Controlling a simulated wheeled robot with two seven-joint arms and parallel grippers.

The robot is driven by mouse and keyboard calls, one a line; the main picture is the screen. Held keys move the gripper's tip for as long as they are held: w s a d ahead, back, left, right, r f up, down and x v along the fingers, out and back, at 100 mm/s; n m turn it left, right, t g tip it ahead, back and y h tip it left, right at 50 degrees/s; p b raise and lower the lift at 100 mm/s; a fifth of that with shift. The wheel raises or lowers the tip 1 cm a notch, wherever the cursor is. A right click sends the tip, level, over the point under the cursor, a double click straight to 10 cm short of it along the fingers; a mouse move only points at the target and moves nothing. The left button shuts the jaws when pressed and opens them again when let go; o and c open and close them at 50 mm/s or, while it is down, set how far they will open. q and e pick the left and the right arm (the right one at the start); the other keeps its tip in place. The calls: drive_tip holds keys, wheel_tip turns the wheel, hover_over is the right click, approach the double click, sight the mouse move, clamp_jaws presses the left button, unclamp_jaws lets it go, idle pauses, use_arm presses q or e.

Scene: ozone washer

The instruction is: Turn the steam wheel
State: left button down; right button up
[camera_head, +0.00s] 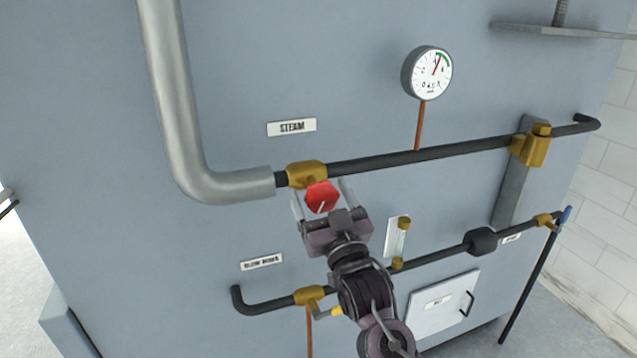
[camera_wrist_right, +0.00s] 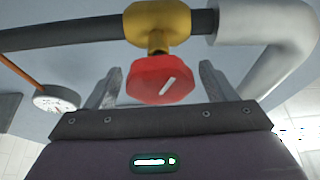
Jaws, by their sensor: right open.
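The steam wheel (camera_head: 321,196) is a red knob with a white mark, on a brass valve (camera_head: 306,174) in the dark pipe below the STEAM label (camera_head: 291,127). In the right wrist view the red wheel (camera_wrist_right: 160,79) hangs under the brass valve body (camera_wrist_right: 158,22). My right gripper (camera_head: 322,201) is open, with one finger on each side of the wheel. In the right wrist view a gap shows between the wheel and each finger of the right gripper (camera_wrist_right: 158,85). My left gripper is not in view.
A thick grey pipe (camera_head: 175,110) bends into the valve from the left. A pressure gauge (camera_head: 427,73) stands above the dark pipe. A lower pipe (camera_head: 440,251) with a second brass valve (camera_head: 309,295) and a sight glass (camera_head: 398,238) lies around my right arm.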

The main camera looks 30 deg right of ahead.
drive_tip(key=shift+w+d+r, duration=0.15)
drive_tip(key=shift+w+r, duration=0.1)
drive_tip(key=shift+w, duration=0.3)
drive_tip(key=c, duration=1)
drive_tip(key=shift+n+y+p, duration=0.3)
drive_tip(key=shift+n+y, duration=1)
drive_tip(key=shift+n, duration=1.1)
drive_tip(key=o, duration=1)
